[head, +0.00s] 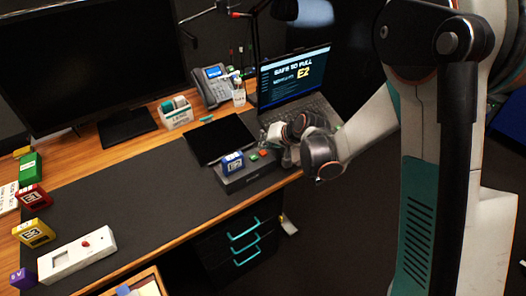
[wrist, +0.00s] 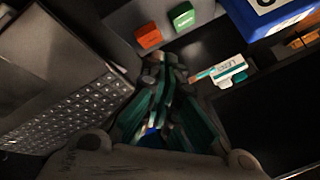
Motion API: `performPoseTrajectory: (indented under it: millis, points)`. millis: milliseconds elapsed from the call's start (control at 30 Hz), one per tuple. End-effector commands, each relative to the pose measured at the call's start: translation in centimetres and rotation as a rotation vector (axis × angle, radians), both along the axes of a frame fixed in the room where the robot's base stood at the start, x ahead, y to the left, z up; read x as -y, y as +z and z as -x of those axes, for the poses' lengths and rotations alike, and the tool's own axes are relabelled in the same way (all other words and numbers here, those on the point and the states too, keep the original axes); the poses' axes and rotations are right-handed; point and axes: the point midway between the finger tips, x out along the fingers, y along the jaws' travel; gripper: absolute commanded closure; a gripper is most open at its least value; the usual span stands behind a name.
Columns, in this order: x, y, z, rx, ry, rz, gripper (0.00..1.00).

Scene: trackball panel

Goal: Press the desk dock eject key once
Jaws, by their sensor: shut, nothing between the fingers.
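The desk dock (head: 252,178) is a low dark box near the front edge of the desk, left of my gripper. In the wrist view its grey top (wrist: 118,18) carries an orange-red key (wrist: 149,36) and a green key (wrist: 181,15) side by side. Their labels are too small to read, so I cannot tell which is eject. My gripper (head: 272,138) is at the dock's right end in the head view. In the wrist view my gripper (wrist: 160,64) is shut and empty, its tips close to the orange-red key; contact cannot be told.
A blue block (head: 232,162) stands on the dock beside the keys. An open laptop (head: 293,82) is just behind my gripper. A black pad (head: 220,138), phone (head: 213,88) and white box (head: 177,117) lie further back. The front-middle mat (head: 140,185) is clear.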

Motion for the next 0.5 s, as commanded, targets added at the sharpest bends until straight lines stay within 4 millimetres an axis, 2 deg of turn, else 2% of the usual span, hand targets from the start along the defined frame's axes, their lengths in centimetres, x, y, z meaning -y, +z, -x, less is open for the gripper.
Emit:
performPoseTrajectory:
  millis: [267,500]
  points:
    - [0.0,0.0,0.0,0.000,0.000,0.000,1.00]
    - [0.0,1.7,0.0,0.000,0.000,0.000,1.00]
